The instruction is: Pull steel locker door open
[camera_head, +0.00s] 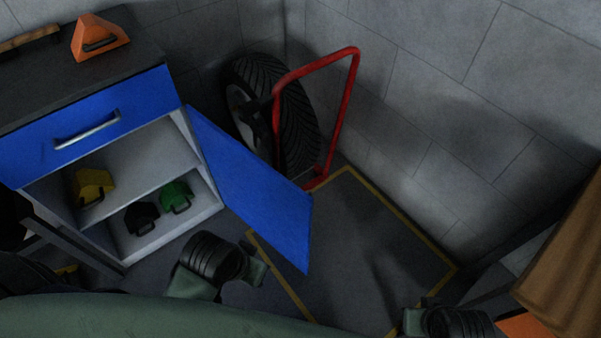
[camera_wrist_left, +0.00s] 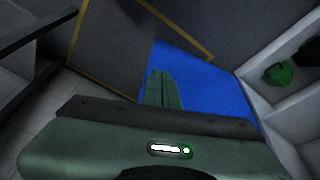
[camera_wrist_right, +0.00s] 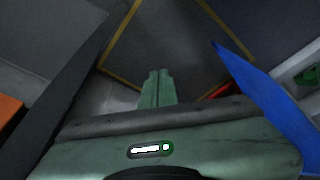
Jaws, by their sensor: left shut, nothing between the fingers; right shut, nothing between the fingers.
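The blue locker door (camera_head: 255,195) stands swung well open on the right side of the cabinet, showing its two-level inside. The door also shows in the left wrist view (camera_wrist_left: 205,85) and the right wrist view (camera_wrist_right: 265,100). My left gripper (camera_head: 262,268) is shut and empty, low in front of the open cabinet and left of the door's lower edge. Its closed fingertips show against the blue door in the left wrist view (camera_wrist_left: 160,75). My right gripper (camera_head: 412,316) is shut and empty, right of the door, over the floor; whether the left fingers touch the door cannot be told.
A shut blue drawer (camera_head: 90,125) is above the opening. A yellow block (camera_head: 93,186), black block (camera_head: 141,217) and green block (camera_head: 176,197) sit inside. An orange block (camera_head: 98,36) is on top. A tyre (camera_head: 298,125) and red hand truck (camera_head: 350,85) stand behind the door.

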